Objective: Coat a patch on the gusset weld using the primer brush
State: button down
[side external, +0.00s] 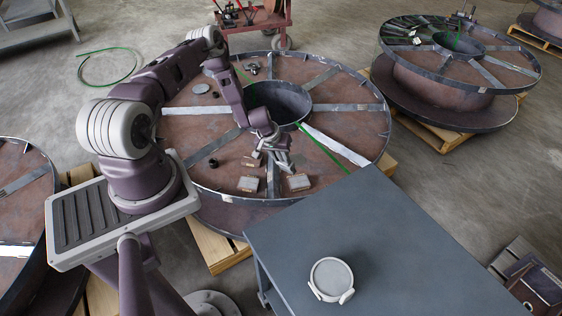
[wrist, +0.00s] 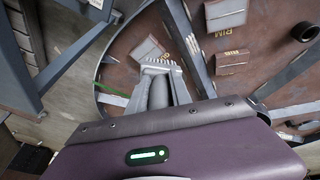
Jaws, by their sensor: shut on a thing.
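My gripper (side external: 274,152) hangs low over the rust-brown face of the large steel reel (side external: 345,110), between radial steel bars. In the wrist view my gripper (wrist: 157,88) is shut on a pale grey thing, apparently the primer brush (wrist: 155,66), with a ragged comb-like end. Most of it is hidden by the fingers, and I cannot tell whether it touches the reel. Beyond it is a pale block (wrist: 147,50) with lettering on its brown side. Radial gusset bars (wrist: 188,42) run across the reel face. I cannot make out a coated patch.
A grey table (side external: 390,240) at the front right carries a round pale container (side external: 331,277). Another reel (side external: 455,85) stands behind right. A red cart (side external: 262,22) stands behind.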

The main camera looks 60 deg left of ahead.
jog(key=shift+r, duration=1.4)
